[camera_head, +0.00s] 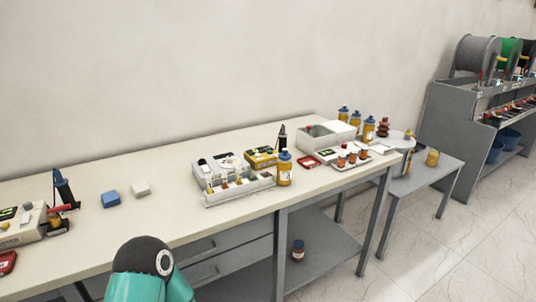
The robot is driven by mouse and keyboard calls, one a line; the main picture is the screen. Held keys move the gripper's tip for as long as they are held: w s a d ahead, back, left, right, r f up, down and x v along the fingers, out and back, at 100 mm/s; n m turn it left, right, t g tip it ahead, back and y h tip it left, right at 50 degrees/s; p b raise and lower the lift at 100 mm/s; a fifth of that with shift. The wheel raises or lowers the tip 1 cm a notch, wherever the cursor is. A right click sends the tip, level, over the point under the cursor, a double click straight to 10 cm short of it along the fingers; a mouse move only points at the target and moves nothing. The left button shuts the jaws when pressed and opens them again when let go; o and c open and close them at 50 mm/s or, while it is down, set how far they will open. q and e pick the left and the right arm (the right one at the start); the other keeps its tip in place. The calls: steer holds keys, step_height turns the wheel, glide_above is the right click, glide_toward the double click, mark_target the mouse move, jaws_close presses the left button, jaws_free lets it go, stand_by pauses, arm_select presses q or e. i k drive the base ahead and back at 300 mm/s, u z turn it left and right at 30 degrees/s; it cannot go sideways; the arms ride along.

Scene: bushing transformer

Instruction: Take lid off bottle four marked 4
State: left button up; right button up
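Several yellow bottles with blue lids are in view, and their marks are too small to read, so I cannot tell which is bottle four. One lidded bottle (284,170) stands upright near the front edge of the long table, beside a white instrument tray. Three more lidded bottles, a left one (343,114), a middle one (355,121) and a right one (369,130), stand at the right end. Neither gripper is in view; only a teal and black part of my arm shows at the bottom.
The long table (160,230) has clear room at its left middle. A blue block (111,199) and a white block (140,189) lie there. An open white box (326,137) stands at the right. A small yellow container (432,158) is on the lower side table.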

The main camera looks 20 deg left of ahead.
mark_target(285, 154)
steer(key=i, duration=0.95)
